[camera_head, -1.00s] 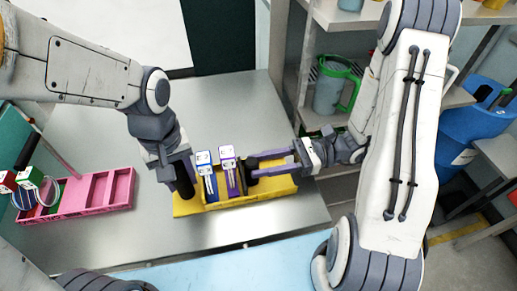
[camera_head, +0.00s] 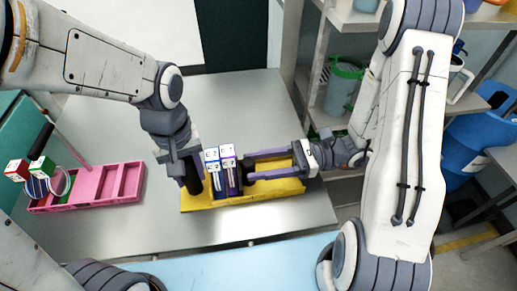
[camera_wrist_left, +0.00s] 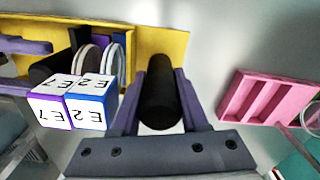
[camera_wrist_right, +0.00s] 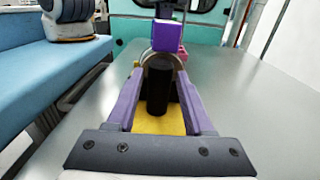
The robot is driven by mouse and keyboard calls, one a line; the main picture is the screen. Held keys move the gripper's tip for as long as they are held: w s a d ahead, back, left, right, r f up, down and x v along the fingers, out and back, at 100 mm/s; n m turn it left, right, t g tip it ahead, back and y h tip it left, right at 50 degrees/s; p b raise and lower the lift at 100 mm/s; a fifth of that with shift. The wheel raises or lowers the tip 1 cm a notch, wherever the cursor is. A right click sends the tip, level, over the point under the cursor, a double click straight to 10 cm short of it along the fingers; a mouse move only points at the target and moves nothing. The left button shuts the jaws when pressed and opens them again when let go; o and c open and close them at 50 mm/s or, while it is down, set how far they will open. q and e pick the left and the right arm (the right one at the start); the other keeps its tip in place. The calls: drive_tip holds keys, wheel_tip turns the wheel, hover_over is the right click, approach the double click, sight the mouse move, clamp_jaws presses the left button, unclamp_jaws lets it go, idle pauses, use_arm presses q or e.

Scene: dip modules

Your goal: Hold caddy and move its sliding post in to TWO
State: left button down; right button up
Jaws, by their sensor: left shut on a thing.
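The yellow caddy (camera_head: 272,191) lies on the grey table and holds two upright modules side by side, a blue-edged one (camera_head: 212,156) and a purple-edged one (camera_head: 228,152), with white printed tops. My left gripper (camera_wrist_left: 160,95) is shut on the black post (camera_wrist_left: 160,103) at the caddy's left end. My right gripper (camera_wrist_right: 158,75) has its fingers on either side of the black sliding post (camera_wrist_right: 158,88), apart from each other. The sliding post stands close against the purple-edged module. The right fingertips are partly hidden in the head view.
A pink tray (camera_head: 100,185) at the left holds a red-topped (camera_head: 17,170) and a green-topped module (camera_head: 41,168). Shelves with containers stand behind my right arm. The table behind the caddy is clear.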

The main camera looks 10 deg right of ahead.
drive_tip(key=shift+o, duration=0.3)
drive_tip(key=shift+d, duration=0.3)
drive_tip(key=d, duration=1.1)
drive_tip(key=shift+d, duration=0.25)
use_arm(q)
drive_tip(key=c, duration=0.8)
unclamp_jaws()
wheel_tip(320, 180, up, 8)
drive_tip(key=p, duration=0.7)
drive_tip(key=shift+f, duration=0.2)
use_arm(e)
wheel_tip(320, 180, up, 8)
drive_tip(key=shift+f, duration=0.25)
